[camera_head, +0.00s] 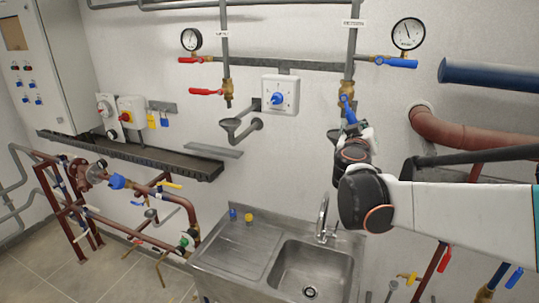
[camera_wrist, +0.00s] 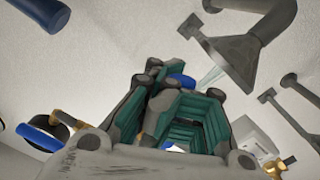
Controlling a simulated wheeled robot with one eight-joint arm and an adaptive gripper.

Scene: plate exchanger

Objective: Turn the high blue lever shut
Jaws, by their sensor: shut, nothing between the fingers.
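A blue lever (camera_head: 347,108) hangs down, slightly tilted, from the brass valve (camera_head: 346,88) on the right vertical pipe. A second blue lever (camera_head: 401,63) lies horizontal below the right gauge; the wrist view also shows a blue lever (camera_wrist: 38,138) beside a gauge. My gripper (camera_head: 352,128) is just below the hanging lever, shut and holding nothing. In the wrist view its teal-padded fingers (camera_wrist: 182,105) fill the middle, with a bit of blue (camera_wrist: 182,80) showing behind them. Whether they touch the lever I cannot tell. My arm reaches in from the right.
A white box with a blue knob (camera_head: 277,97) is left of the valve. Grey funnels (camera_head: 232,126) stick out from the wall. A blue pipe (camera_head: 490,75) and a red-brown pipe (camera_head: 450,133) are at the right. A steel sink (camera_head: 275,255) stands below.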

